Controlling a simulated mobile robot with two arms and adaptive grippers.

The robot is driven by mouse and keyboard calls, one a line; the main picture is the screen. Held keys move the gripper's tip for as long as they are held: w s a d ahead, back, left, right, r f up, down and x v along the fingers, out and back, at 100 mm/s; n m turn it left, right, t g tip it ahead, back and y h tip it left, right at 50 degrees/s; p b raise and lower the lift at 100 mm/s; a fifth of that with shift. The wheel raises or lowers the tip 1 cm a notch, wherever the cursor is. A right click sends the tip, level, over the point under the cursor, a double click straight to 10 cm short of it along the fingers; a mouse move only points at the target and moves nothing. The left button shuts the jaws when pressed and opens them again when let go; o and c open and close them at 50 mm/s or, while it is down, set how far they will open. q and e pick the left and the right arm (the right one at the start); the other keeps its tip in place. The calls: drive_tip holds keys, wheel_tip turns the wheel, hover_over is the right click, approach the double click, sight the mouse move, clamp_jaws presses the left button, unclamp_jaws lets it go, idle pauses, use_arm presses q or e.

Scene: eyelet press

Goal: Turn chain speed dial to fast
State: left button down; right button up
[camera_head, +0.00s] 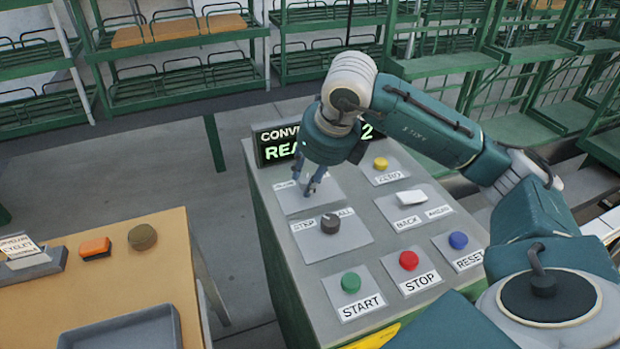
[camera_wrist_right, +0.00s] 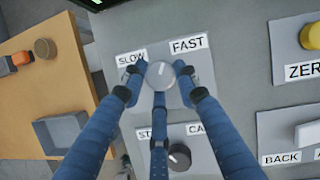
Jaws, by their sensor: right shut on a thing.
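The chain speed dial (camera_wrist_right: 160,75) is a round grey knob on a light grey plate, with a SLOW label (camera_wrist_right: 131,57) at its upper left and a FAST label (camera_wrist_right: 189,44) at its upper right. Its short pale mark points up the picture, roughly between the labels. My right gripper (camera_wrist_right: 158,84) has its blue fingers shut around the dial, with fingertips on its left, right and lower sides. In the head view, my right gripper (camera_head: 312,187) reaches down onto the plate (camera_head: 326,205) from above and hides the dial. My left gripper is not in view.
A dark selector knob (camera_head: 330,223) is just in front. Green START (camera_head: 351,282), red STOP (camera_head: 408,260), blue RESET (camera_head: 458,240) and yellow ZERO (camera_head: 380,163) buttons and a white rocker (camera_head: 411,197) share the panel. A display (camera_head: 275,145) stands behind. A wooden table (camera_head: 120,275) is at left.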

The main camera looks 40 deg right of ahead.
drive_tip(key=shift+w+d+r+m, duration=0.1)
drive_tip(key=shift+w+r+m, duration=0.2)
drive_tip(key=shift+r+m, duration=0.25)
drive_tip(key=o, duration=1.1)
drive_tip(key=shift+f, duration=0.35)
drive_tip(key=v, duration=1.2)
drive_tip(key=shift+s+a, duration=0.1)
drive_tip(key=shift+a, duration=0.1)
